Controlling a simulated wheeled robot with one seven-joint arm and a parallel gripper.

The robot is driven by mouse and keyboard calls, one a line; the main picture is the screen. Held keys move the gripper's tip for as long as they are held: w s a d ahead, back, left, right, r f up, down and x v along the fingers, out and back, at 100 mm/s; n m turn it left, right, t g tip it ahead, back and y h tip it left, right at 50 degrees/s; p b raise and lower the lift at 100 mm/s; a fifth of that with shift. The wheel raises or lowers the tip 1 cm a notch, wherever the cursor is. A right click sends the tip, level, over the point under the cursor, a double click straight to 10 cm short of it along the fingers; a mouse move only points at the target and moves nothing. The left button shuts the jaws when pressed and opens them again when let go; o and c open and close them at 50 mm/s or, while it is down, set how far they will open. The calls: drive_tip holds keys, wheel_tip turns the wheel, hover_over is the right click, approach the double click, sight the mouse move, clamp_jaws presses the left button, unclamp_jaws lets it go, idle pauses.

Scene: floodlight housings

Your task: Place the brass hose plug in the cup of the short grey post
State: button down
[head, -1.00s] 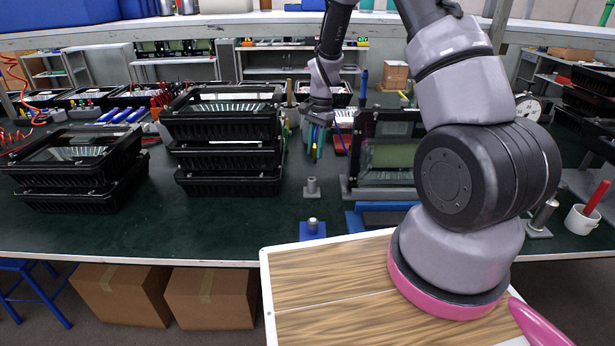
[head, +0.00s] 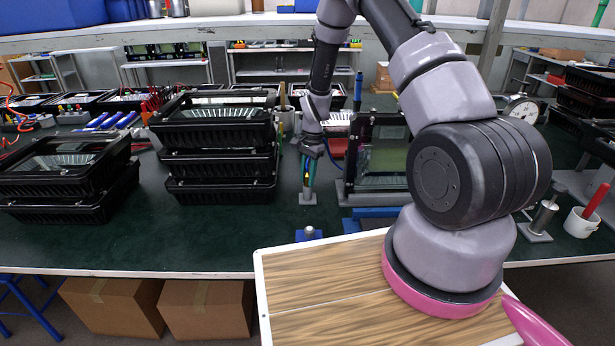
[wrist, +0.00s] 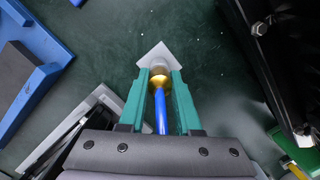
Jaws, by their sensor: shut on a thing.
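My gripper (head: 308,168) points down over the short grey post (head: 307,197), its green fingers (wrist: 160,88) shut on the brass hose plug (wrist: 159,82). A blue hose or stem (wrist: 160,112) runs back from the plug between the fingers. In the wrist view the plug lines up with the post, whose pale square base plate (wrist: 146,62) shows below it. The plug hides the cup, and I cannot tell whether its lower end is inside or just above. In the head view the plug is a small yellowish spot between the fingertips.
A blue-based post (head: 309,234) stands nearer the table's front edge. A stack of black floodlight housings (head: 220,165) is on the left. A framed glass housing (head: 380,160) stands close on the right. Green table between stack and post is clear.

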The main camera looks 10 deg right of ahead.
drive_tip(key=c, duration=0.6)
unclamp_jaws()
